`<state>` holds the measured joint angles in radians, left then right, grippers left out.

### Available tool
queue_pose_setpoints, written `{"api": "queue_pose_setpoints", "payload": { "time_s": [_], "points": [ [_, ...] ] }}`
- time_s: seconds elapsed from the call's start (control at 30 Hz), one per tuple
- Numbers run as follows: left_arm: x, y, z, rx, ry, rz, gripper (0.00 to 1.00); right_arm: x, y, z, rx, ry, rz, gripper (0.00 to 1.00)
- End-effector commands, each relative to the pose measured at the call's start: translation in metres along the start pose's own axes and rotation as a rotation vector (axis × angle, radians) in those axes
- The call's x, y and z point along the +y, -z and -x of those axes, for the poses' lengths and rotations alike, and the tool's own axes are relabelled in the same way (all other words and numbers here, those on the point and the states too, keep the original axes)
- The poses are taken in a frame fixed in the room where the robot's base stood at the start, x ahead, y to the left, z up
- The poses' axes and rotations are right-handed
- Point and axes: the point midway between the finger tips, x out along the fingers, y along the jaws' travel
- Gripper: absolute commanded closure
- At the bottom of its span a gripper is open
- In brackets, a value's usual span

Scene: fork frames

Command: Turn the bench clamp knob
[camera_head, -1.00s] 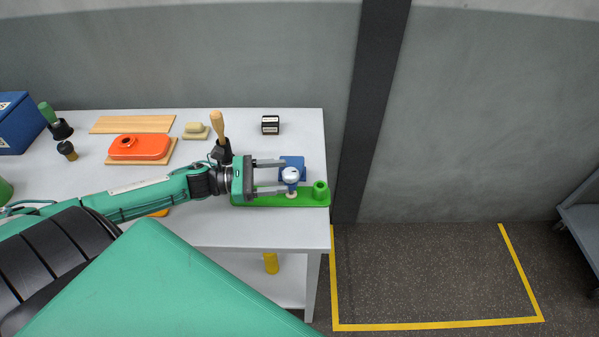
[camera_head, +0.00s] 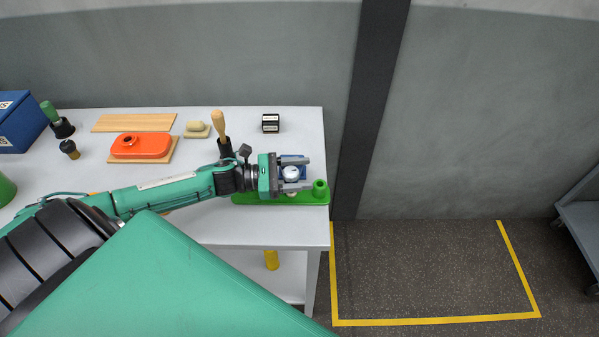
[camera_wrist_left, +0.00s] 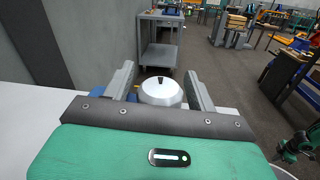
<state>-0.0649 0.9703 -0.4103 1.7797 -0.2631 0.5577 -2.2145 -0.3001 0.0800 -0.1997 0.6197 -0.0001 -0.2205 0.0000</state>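The bench clamp has a green base (camera_head: 262,198) along the right end of the table and a blue block (camera_head: 293,159) behind. Its round white-silver knob (camera_head: 291,172) has a dark pointer mark, seen in the left wrist view (camera_wrist_left: 161,93). My left gripper (camera_head: 304,173) reaches in from the left with its fingers apart, one on each side of the knob. In the wrist view the knob sits between the fingers, with a gap seen at least on the right.
A wooden-handled tool (camera_head: 219,125) stands upright just behind my left wrist. A small black box (camera_head: 270,123) is behind the clamp. The table's right edge is close to the clamp.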

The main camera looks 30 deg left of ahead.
Motion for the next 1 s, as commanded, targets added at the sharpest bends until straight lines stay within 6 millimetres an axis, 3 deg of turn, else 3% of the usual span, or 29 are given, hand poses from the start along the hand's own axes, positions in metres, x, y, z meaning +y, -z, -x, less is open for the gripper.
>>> {"api": "queue_pose_setpoints", "payload": {
  "time_s": [0.03,0.2,0.57,1.0],
  "points": [
    [0.0000,0.0000,0.0001,0.000,0.000,0.000,0.53,-0.0011,0.0005,0.0000,0.001,0.001,-0.001,1.00],
    [-0.0001,0.0000,0.0002,0.000,0.000,0.000,0.84,-0.0031,0.0010,-0.0001,0.001,0.003,-0.002,1.00],
    [-0.0001,0.0008,0.0005,0.006,-0.054,0.002,0.84,-0.0026,0.0012,0.0007,0.002,0.003,-0.001,1.00],
    [0.0071,0.0014,0.0022,0.046,-0.396,0.006,0.84,0.0018,0.0006,0.0025,0.001,-0.002,0.001,1.00]
  ]
}}
